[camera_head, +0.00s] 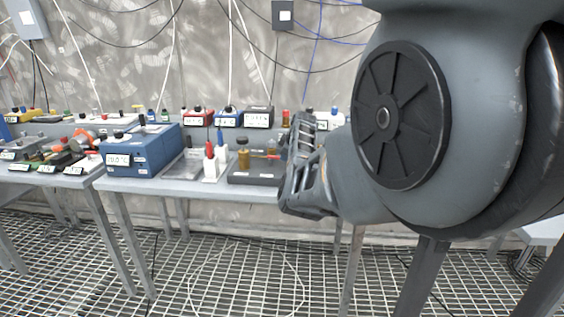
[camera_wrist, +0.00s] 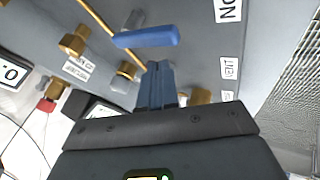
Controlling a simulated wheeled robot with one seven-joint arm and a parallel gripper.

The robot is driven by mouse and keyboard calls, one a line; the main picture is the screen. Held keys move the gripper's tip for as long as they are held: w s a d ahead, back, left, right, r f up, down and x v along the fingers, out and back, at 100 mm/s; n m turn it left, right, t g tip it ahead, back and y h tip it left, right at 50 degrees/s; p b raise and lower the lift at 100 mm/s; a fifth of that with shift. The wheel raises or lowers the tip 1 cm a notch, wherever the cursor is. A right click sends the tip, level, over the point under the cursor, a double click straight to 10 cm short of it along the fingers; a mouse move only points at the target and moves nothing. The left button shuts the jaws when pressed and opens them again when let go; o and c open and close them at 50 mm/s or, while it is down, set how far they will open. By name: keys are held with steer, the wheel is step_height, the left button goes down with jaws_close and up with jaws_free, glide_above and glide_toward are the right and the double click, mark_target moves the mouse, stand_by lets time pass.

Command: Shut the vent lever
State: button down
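In the wrist view a blue lever handle (camera_wrist: 145,37) lies across the upper middle, over a grey panel (camera_wrist: 195,35). A printed label (camera_wrist: 230,68) reading "VENT" is on the panel to its right. My gripper (camera_wrist: 158,64) comes up from below. Its two narrow fingers are side by side with no clear gap and nothing visible between them. The fingertips are just below the blue handle in the picture; I cannot tell whether they touch it. A brass fitting (camera_wrist: 200,97) shows partly behind my gripper, on the right. In the head view my arm hides the fingertips.
Brass fittings (camera_wrist: 73,42) and a brass pipe (camera_wrist: 98,17) are at the left of the panel. In the head view a table (camera_head: 150,187) carries a blue instrument box (camera_head: 140,150), red and white bottles (camera_head: 216,160) and a dark block (camera_head: 255,174). The grated floor in front is clear.

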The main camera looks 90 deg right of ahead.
steer(key=shift+s+d+b, duration=0.2)
steer(key=shift+d+b, duration=0.1)
steer(key=shift+b, duration=0.05)
stand_by(0.4)
steer(key=shift+r, duration=0.1)
